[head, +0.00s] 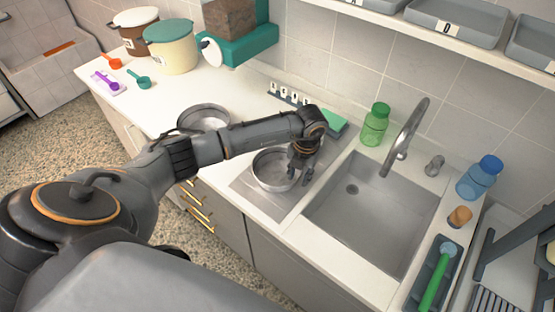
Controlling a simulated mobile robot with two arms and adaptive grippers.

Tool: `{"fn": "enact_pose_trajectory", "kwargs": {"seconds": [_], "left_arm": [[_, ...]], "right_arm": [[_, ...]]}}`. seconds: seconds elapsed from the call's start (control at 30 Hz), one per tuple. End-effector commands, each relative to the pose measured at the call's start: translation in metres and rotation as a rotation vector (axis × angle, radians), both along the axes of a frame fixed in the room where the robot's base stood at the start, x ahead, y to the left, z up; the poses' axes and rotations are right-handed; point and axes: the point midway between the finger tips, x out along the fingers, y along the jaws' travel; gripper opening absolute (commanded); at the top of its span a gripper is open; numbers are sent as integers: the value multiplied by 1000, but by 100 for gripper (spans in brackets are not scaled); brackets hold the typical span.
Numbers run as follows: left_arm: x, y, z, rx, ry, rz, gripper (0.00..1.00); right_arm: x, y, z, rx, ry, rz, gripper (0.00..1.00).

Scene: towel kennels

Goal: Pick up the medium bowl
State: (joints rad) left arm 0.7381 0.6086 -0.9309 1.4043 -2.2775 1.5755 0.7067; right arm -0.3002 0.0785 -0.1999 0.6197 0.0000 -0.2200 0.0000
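Two round metal bowls stand on the counter. One bowl (268,183) sits on a grey mat or tray beside the sink. The other bowl (203,112) stands farther left and is partly hidden behind my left arm. Nothing in this view labels which one is medium. My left gripper (299,181) points down at the right rim of the bowl beside the sink. Its fingers look apart, one toward the bowl's inside and one toward its outside. Whether they touch the rim is too small to tell. My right gripper is not in view.
The empty sink (365,215) with its faucet (404,140) lies right of the bowl. A green bottle (375,124) and a green sponge (335,122) stand behind. Lidded canisters (170,52) and scoops are at the far left. The counter's front edge is close.

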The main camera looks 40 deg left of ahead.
Motion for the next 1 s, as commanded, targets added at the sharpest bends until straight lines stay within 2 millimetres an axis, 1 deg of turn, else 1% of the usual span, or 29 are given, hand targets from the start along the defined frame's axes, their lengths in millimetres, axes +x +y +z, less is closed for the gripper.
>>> {"fn": "enact_pose_trajectory", "kwargs": {"seconds": [0.1,0.13,0.17,0.2,0.27,0.3,0.63,0.77,0.87,0.97,1.0], "left_arm": [[0,0,0,0,0,0,32],[0,0,0,0,0,0,28],[0,0,0,0,0,0,22],[0,0,0,0,0,0,14],[0,0,0,0,0,0,1],[0,0,0,0,0,0,0],[0,0,0,0,0,0,0],[0,0,3,0,0,0,0],[1,0,9,0,-4,0,0],[2,1,22,0,-7,0,0],[0,0,31,0,-7,-3,0]], "right_arm": [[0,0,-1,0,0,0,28],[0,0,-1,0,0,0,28],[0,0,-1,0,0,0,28],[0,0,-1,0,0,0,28],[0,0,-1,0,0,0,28],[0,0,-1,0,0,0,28],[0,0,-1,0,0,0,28],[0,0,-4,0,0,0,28],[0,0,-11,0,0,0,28],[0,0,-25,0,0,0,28],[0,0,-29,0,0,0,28]]}}
